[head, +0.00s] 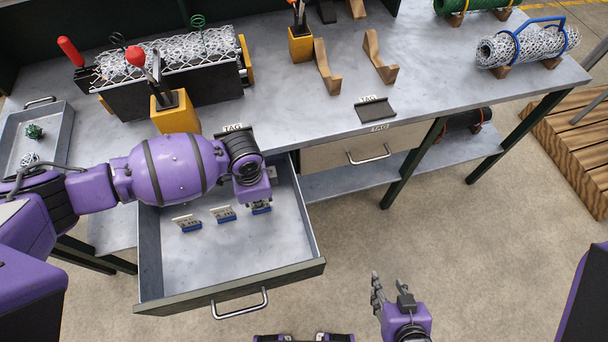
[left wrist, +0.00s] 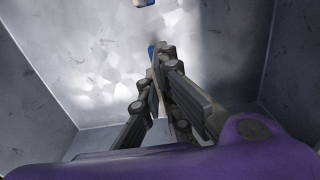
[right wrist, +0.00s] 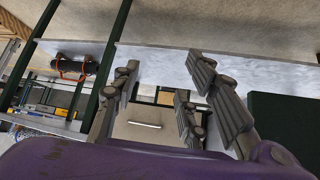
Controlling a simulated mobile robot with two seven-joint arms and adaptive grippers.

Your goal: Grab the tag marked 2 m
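Three small tags with blue bases and pale plates stand in a row in the open drawer (head: 270,255): a left tag (head: 187,223), a middle tag (head: 223,214) and a right tag (head: 262,208). Their markings are too small to read. My left gripper (left wrist: 158,85) points down into the drawer over the right tag, its fingers mostly hidden by my wrist in the head view. In the left wrist view its fingers are close together with a thin plate between them and a blue bit beyond. My right gripper (head: 388,298) is open and empty, above the floor in front of the bench.
The drawer walls surround the tags; its front handle (head: 240,304) faces the near side. A closed drawer (head: 367,147) sits to the right. On the bench (head: 300,110) are a mesh roll machine (head: 175,75), a yellow tool holder (head: 175,113), a dark pad (head: 375,109) and wooden cradles (head: 378,60).

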